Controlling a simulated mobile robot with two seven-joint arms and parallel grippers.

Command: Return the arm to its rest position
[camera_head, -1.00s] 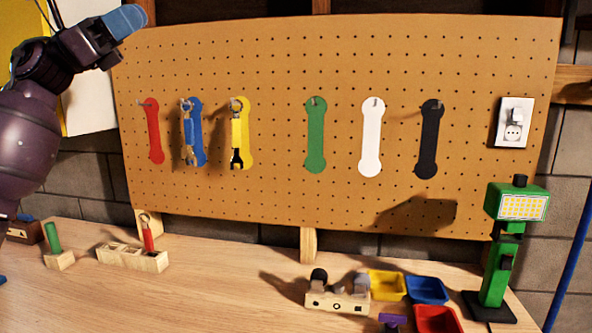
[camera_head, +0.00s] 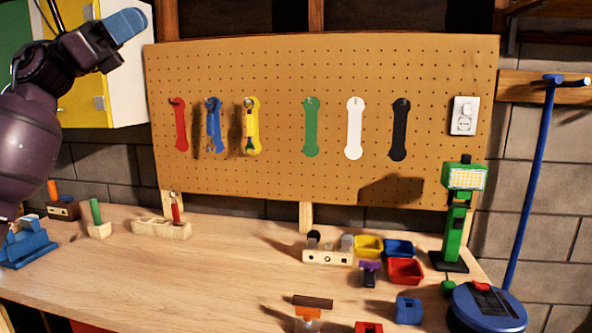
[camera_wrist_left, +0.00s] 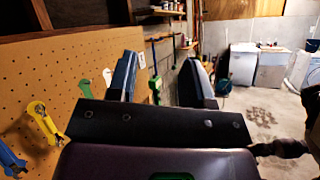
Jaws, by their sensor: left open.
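My left arm comes in from the left in the head view, raised in front of the wall cabinet. Its gripper (camera_head: 128,24) is up at the top left, above the pegboard's upper left corner, and appears empty. In the left wrist view the two fingers of the left gripper (camera_wrist_left: 160,78) stand apart with nothing between them. The pegboard (camera_head: 280,80) carries red, blue, yellow, green, white and black wrench outlines. Wrenches hang over the blue outline (camera_head: 214,120) and the yellow outline (camera_head: 252,115). My right gripper is not in view.
A wooden workbench (camera_head: 230,270) runs below the board. A wooden block holding a red-handled tool (camera_head: 175,208), small bins (camera_head: 406,271) and a green work lamp (camera_head: 457,215) stand on it. A blue pole (camera_head: 530,180) stands at the right. The bench middle is mostly clear.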

